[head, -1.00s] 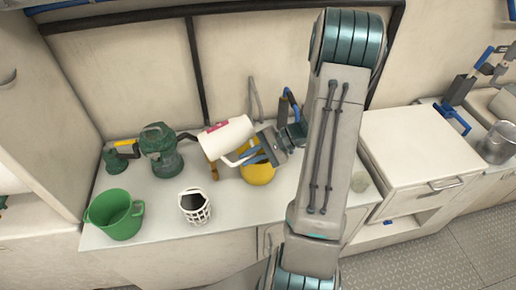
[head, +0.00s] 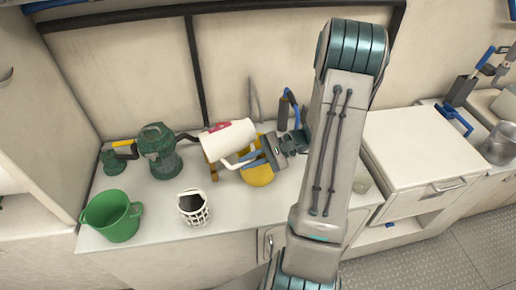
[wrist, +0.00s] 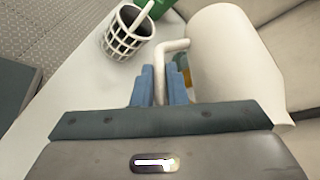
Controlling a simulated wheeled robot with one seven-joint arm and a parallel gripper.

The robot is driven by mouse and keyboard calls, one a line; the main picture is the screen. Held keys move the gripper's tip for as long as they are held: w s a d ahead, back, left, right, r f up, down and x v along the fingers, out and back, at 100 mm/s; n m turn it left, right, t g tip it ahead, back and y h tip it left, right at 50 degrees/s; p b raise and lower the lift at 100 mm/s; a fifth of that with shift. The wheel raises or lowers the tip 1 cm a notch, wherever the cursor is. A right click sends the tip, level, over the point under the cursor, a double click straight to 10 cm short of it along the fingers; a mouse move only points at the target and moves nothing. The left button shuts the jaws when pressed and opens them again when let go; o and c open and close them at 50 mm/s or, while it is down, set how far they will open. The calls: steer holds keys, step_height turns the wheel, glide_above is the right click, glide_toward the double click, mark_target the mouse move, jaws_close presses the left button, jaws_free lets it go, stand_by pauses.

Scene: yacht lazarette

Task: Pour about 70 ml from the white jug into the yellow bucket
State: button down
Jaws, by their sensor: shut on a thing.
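The white jug (head: 228,138) with a pink mark is held in the air by its handle, tilted well over onto its side. My gripper (head: 262,157) is shut on the handle. In the wrist view the blue fingers (wrist: 159,88) close around the handle (wrist: 172,48), and the jug body (wrist: 235,60) fills the right side. The yellow bucket (head: 258,176) stands on the counter just below the jug and gripper, which partly cover it. A sliver of it shows behind the jug in the wrist view. No stream of liquid is visible, and the contents of both are hidden.
A green bucket (head: 111,214) and a white basket-like holder (head: 193,208) stand at the counter's front left. A dark green lantern-like device (head: 158,150) stands behind them. A white drawer cabinet (head: 420,145) is to the right. The counter's front middle is clear.

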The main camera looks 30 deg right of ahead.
steer(key=shift+s+a, duration=0.2)
steer(key=shift+a, duration=0.15)
steer(key=shift+a+f, duration=0.1)
steer(key=shift+a+f+y+b, duration=0.1)
steer(key=shift+f+y+b, duration=0.4)
steer(key=shift+b, duration=0.3)
stand_by(0.3)
steer(key=shift+r, duration=0.1)
stand_by(0.7)
steer(key=r+h+p, duration=0.1)
steer(key=p, duration=0.1)
steer(key=r+h+p, duration=0.2)
steer(key=a+r+h+p, duration=0.1)
steer(key=p, duration=0.1)
steer(key=shift+s+r+n+g+h, duration=0.2)
steer(key=shift+s+n+g+h, duration=0.1)
steer(key=shift+s+n+h, duration=0.1)
steer(key=shift+d+r+h, duration=0.1)
steer(key=shift+r+h, duration=0.15)
steer(key=shift+h, duration=0.05)
